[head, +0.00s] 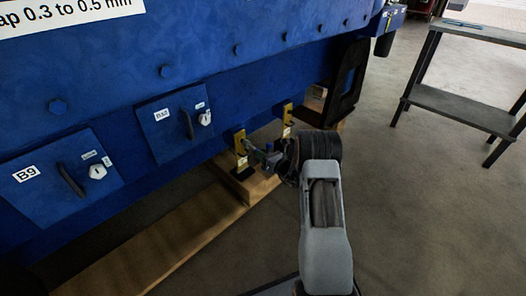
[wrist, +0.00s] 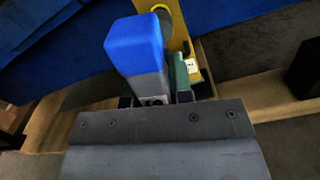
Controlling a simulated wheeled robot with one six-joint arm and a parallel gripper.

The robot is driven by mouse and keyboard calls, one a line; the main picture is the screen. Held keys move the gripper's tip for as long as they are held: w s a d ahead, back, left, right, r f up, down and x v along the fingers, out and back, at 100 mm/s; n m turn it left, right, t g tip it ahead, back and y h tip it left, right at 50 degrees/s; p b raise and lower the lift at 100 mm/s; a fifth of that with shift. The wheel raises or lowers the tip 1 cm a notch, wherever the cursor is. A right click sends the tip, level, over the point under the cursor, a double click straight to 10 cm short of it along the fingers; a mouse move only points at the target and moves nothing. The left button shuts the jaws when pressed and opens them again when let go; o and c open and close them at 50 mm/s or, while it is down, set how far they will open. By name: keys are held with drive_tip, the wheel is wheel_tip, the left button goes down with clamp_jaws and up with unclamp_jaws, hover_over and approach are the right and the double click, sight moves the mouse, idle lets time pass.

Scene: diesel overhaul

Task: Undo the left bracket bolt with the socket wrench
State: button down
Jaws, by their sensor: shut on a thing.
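My gripper (head: 269,159) is at the left yellow bracket (head: 239,142), low on the side of the blue engine. In the wrist view my gripper (wrist: 155,99) is shut on the socket wrench (wrist: 140,48), which shows a blue block end and a grey body. The left bracket (wrist: 176,28) rises just behind the wrench, with a round ring at its top and a white tag lower down. The wrench's working end and the bolt are hidden, so I cannot tell whether they touch. A second yellow bracket (head: 287,114) stands farther right.
The blue engine side (head: 200,75) with hatches B9 (head: 45,200) and B10 (head: 170,125) fills the left. A wooden beam (head: 165,240) lies below it. A black support (head: 347,80) stands beyond the brackets. A grey table (head: 465,105) is at the right; the floor between is clear.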

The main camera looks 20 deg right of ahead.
drive_tip(key=m+p, duration=0.2)
drive_tip(key=m, duration=0.3)
drive_tip(key=shift+r, duration=0.2)
drive_tip(key=m+p, duration=0.3)
drive_tip(key=m, duration=0.3)
drive_tip(key=m+p, duration=0.1)
drive_tip(key=m, duration=0.4)
drive_tip(key=shift+f, duration=0.1)
drive_tip(key=m+p, duration=0.1)
drive_tip(key=m, duration=0.4)
drive_tip(key=shift+p, duration=0.35)
drive_tip(key=shift+f, duration=0.1)
drive_tip(key=shift+d, duration=0.1)
drive_tip(key=shift+w, duration=0.15)
